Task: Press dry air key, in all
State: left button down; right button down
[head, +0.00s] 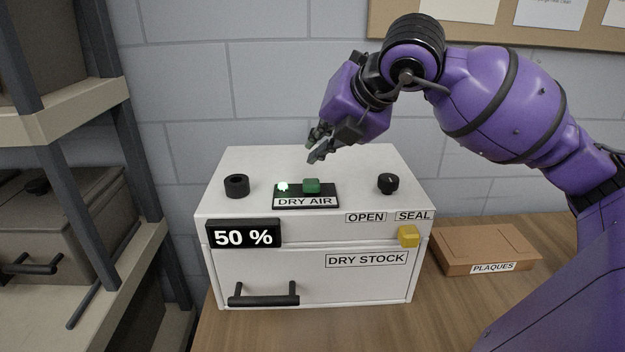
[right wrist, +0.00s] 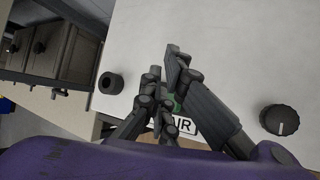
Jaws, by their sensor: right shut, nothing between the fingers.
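The white dry stock cabinet (head: 230,290) stands on a wooden table. On its top is a black plate labelled DRY AIR (head: 305,202) with a green key (head: 311,185) and a small bright whitish-green lamp (head: 283,187) to its left. My right gripper (head: 314,157) is shut and empty. In the head view it appears just above and behind the green key; whether it touches anything there I cannot tell. In the right wrist view its fingers (right wrist: 167,62) hide most of the key and part of the label. My left gripper is not in view.
A black ring-shaped fitting (head: 236,186) and a black knob (head: 388,184) flank the plate. The front has a 50 % display (head: 243,233), a yellow block (head: 408,236) near OPEN and SEAL, and a drawer handle (head: 263,295). A PLAQUES box (head: 480,249) lies right; shelving (head: 62,125) stands left.

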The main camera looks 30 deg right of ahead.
jog(key=shift+r, duration=1.35)
